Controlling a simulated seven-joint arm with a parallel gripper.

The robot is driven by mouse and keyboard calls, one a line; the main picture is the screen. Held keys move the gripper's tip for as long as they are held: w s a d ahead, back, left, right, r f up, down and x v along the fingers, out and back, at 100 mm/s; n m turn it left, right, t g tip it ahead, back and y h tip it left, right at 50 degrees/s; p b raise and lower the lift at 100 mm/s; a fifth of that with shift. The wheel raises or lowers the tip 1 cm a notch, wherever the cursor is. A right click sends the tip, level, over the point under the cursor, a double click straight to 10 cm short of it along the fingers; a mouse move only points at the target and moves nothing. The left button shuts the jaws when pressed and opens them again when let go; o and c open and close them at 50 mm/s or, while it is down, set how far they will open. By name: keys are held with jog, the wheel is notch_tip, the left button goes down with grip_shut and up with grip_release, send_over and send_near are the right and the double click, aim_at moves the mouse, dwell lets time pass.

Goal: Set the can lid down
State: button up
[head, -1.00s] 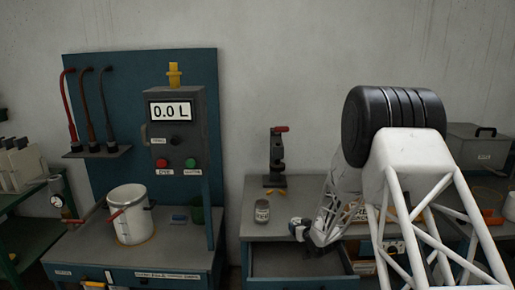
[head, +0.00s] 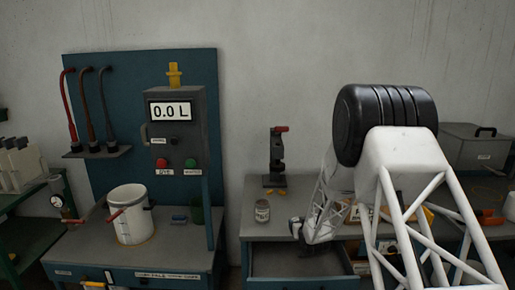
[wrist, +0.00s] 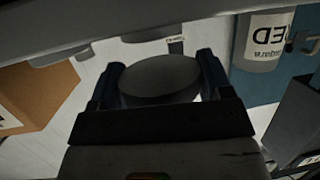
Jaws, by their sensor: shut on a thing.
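The can lid (wrist: 160,80) is a dark grey round disc in the wrist view, held between the two blue fingers of my gripper (wrist: 158,84). In the head view my gripper (head: 297,229) is small and hangs at the front left of the right bench, above or near the open drawer; the lid is too small to make out there. A small jar-like can (head: 262,211) with a pale label stands upright on the bench, left of my gripper and apart from it.
The open drawer (head: 300,262) juts from the right bench (head: 250,228). A dark stand with a red handle (head: 277,158) is at the back. Boxes sit behind my arm.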

jog(key=m+h, duration=0.2)
jog(key=h, duration=0.1)
jog(key=shift+s+f+m+h, duration=0.15)
jog(key=shift+s+m+h, duration=0.1)
jog(key=shift+m+h, duration=0.55)
jog(key=shift+s+f+m+h, duration=0.15)
jog(key=shift+s+m+h, duration=0.05)
jog(key=shift+m+h, duration=0.55)
jog(key=shift+w+r, duration=0.1)
jog(key=shift+r, duration=0.05)
